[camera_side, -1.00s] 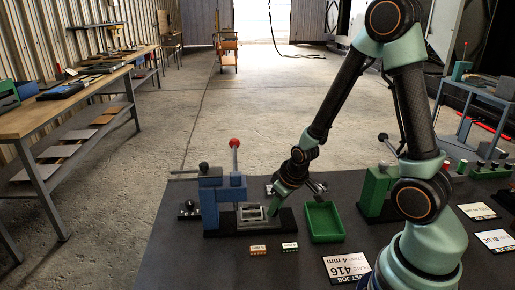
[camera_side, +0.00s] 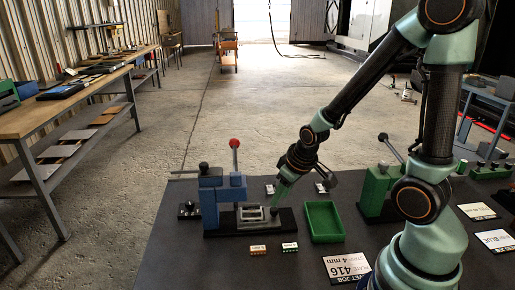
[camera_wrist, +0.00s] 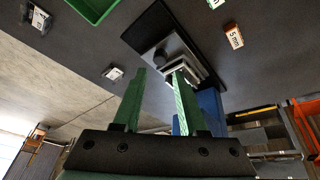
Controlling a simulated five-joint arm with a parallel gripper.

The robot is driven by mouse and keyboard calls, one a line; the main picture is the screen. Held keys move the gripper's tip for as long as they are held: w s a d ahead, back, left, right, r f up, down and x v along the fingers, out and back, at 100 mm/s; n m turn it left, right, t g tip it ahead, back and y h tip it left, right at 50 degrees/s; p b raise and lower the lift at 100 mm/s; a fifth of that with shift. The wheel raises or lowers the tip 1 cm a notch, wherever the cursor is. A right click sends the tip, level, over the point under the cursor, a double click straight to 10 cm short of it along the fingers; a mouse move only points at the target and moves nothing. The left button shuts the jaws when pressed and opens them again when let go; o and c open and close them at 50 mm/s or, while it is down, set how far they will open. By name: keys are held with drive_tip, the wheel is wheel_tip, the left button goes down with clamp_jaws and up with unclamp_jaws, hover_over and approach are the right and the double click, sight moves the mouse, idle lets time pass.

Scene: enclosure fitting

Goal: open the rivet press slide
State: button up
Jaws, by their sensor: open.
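A blue press (camera_side: 210,203) with a red-ball lever (camera_side: 234,144) stands on a black base at the left of the dark table. A grey metal slide fixture (camera_side: 250,215) sits on that base, to the right of the blue body. My gripper (camera_side: 277,204) is just right of the fixture, low over the end of the base. In the wrist view my two green fingers (camera_wrist: 160,82) are apart with nothing held between them. The fixture (camera_wrist: 172,58) lies beyond the fingertips there, partly hidden by the right finger. I cannot tell whether the fingertips touch anything.
A green tray (camera_side: 311,237) is right of the base. An orange block (camera_side: 258,250) and a green block (camera_side: 290,247) lie in front. A green press (camera_side: 373,193) stands further right. Label cards (camera_side: 347,267) lie at the front right.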

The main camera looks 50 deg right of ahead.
drive_tip(key=v, duration=0.6)
drive_tip(key=shift+r, duration=0.3)
drive_tip(key=shift+o, duration=0.2)
drive_tip(key=shift+s, duration=0.15)
drive_tip(key=shift+o, duration=1.1)
drive_tip(key=n+g, duration=0.4)
drive_tip(key=n, duration=0.8)
approach(275, 208)
drive_tip(key=shift+y, duration=0.4)
drive_tip(key=f, duration=0.8)
drive_tip(key=shift+d+f, duration=0.3)
clamp_jaws()
